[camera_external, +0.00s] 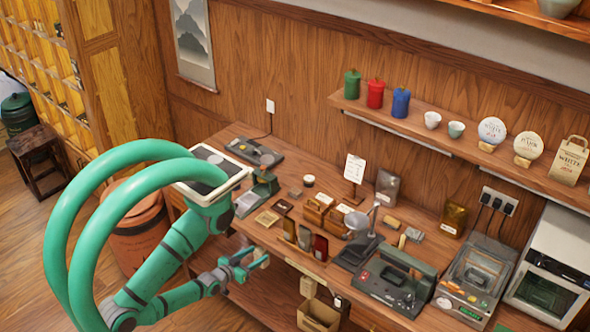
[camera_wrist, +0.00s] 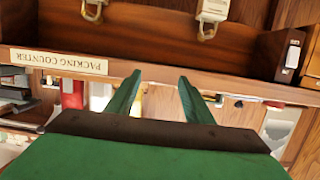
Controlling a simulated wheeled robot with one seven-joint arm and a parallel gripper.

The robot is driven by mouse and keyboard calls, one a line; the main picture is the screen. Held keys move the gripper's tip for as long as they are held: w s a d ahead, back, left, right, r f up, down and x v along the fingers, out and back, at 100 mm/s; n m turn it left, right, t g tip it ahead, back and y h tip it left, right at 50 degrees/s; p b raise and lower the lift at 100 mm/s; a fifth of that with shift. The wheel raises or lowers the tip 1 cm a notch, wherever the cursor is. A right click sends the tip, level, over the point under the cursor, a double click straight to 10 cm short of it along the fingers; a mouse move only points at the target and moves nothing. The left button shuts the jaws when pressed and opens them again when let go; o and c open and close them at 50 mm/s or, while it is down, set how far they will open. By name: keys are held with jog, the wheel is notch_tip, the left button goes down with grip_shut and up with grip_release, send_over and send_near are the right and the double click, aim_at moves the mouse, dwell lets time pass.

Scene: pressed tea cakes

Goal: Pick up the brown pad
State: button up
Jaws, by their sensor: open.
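Several small flat pieces lie on the wooden counter (camera_external: 240,131). A dark brown one (camera_external: 283,207) and a tan one (camera_external: 267,218) lie near its front edge, left of the wooden boxes. I cannot tell for sure which is the brown pad. My gripper (camera_external: 252,263) is in front of the counter's front edge, on the near side of these pieces. In the wrist view my gripper (camera_wrist: 158,78) has its two green fingers apart with nothing between them. No brown pad can be made out clearly there.
Upright packets (camera_external: 305,238), wooden boxes (camera_external: 318,210), a grey press (camera_external: 357,250) and a scale (camera_external: 395,280) crowd the counter. The "PACKING COUNTER" label (camera_wrist: 58,61) shows upside down on the front edge. A shelf (camera_external: 460,150) hangs above the counter.

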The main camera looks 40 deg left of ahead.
jog(key=shift+o, duration=0.7)
jog(key=o, duration=0.3)
jog(key=shift+o, duration=0.2)
